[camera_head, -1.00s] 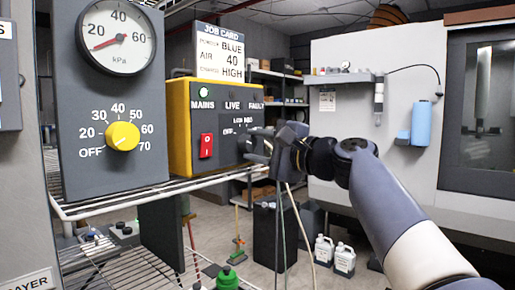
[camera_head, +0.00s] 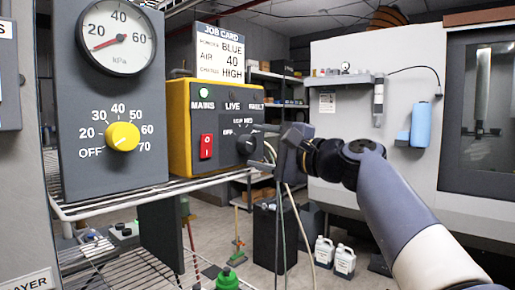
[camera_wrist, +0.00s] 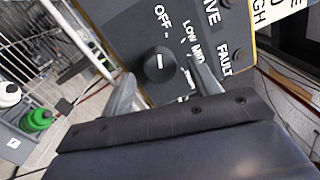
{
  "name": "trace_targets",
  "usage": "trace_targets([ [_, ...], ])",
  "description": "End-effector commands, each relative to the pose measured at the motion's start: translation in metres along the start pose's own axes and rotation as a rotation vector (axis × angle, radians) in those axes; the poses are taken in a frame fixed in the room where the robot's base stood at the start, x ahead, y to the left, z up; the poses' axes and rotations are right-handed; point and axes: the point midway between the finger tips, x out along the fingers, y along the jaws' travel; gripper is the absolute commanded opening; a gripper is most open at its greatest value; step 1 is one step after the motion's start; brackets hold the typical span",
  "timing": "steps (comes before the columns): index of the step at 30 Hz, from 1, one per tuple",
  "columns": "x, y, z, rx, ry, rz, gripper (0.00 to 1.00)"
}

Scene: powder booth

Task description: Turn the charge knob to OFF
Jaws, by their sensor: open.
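The charge knob (camera_head: 246,144) is a round black knob on the dark front of the yellow box (camera_head: 180,125). In the wrist view the knob (camera_wrist: 160,63) shows a short white line in line with the OFF label (camera_wrist: 162,16); I cannot tell which end is the pointer. LOW and MID labels sit beside it, and another label is mostly hidden by a finger. My gripper (camera_head: 272,150) is just right of the knob in the head view. In the wrist view my gripper (camera_wrist: 163,76) is open, with a finger on either side of the knob and visible gaps.
A red switch (camera_head: 206,146) and a lit green MAINS lamp (camera_head: 204,92) are on the same box. Left stands a grey panel with a yellow dial (camera_head: 122,136) and a gauge (camera_head: 118,38). A wire shelf (camera_head: 130,200) runs below. The job card (camera_head: 220,53) stands behind the box.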

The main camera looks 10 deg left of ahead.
Motion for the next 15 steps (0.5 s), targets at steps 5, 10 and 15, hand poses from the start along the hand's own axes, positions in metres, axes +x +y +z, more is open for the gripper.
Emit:
trace_targets([
  [5, -0.038, 0.001, -0.001, -0.003, 0.006, -0.002, 0.58],
  [10, -0.07, 0.001, 0.0, -0.003, 0.004, -0.001, 0.58],
  [15, -0.09, 0.001, -0.001, -0.002, 0.003, 0.0, 0.58],
])
